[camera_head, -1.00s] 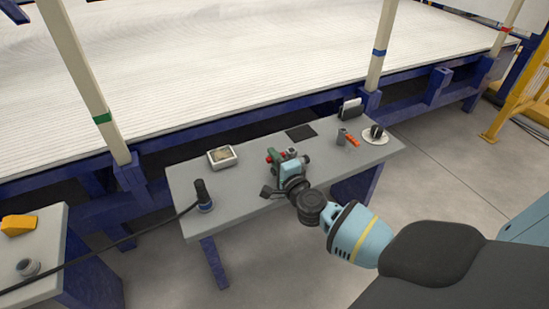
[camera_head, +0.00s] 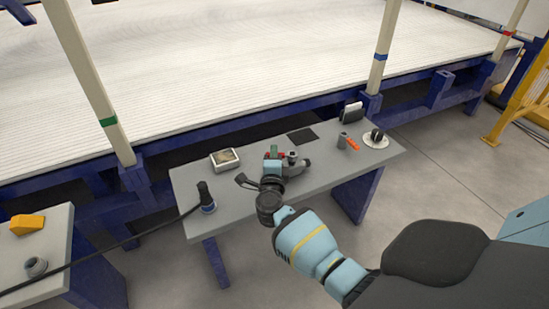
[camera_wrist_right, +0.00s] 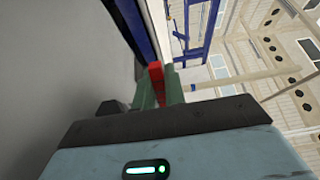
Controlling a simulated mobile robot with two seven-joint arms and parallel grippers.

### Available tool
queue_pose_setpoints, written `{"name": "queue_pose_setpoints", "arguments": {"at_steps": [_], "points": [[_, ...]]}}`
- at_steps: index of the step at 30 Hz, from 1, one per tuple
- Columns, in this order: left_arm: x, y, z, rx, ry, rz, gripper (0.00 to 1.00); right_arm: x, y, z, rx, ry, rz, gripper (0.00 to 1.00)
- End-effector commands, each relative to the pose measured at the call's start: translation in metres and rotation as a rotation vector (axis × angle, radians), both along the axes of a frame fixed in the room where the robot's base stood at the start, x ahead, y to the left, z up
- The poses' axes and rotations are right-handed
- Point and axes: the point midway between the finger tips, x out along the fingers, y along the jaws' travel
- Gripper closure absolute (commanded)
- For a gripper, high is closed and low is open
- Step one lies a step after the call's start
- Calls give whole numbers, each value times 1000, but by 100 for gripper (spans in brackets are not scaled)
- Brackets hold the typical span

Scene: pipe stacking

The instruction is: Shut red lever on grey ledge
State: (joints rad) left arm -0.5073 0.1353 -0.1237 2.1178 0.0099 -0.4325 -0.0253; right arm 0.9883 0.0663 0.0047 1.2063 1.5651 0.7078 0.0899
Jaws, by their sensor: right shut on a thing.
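The red lever (camera_wrist_right: 155,72) shows in the right wrist view between the green fingers of my right gripper (camera_wrist_right: 159,90), which are shut on it. In the head view my right gripper (camera_head: 273,153) is at the middle of the grey ledge (camera_head: 325,171), and only small bits of red show beside its green fingers. A grey fitting (camera_head: 295,160) sits just right of the fingers. The gripper hides most of the lever, so its exact angle cannot be told. My left gripper is not in view.
On the ledge are a small framed tray (camera_head: 225,160), a black-topped tool (camera_head: 205,196) with a cable, a dark mat (camera_head: 302,136), a grey cylinder (camera_head: 343,140), an orange piece (camera_head: 353,144) and a white round plate (camera_head: 376,141). The ledge's front right is clear.

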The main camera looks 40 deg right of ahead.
Motion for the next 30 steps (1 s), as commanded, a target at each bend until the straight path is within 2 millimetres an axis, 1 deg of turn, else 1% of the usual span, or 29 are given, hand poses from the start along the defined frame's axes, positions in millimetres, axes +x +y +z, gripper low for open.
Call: {"name": "queue_pose_setpoints", "arguments": {"at_steps": [1,6,13,19,30], "points": [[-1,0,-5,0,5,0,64,3,1,-4,6,2,-37,100],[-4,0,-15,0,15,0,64,7,-4,-4,4,2,-151,100],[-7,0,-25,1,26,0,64,9,-9,-3,2,2,-251,100],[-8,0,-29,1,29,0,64,10,-11,-2,0,2,-288,100],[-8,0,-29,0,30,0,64,10,-12,-2,0,2,-295,100]]}}
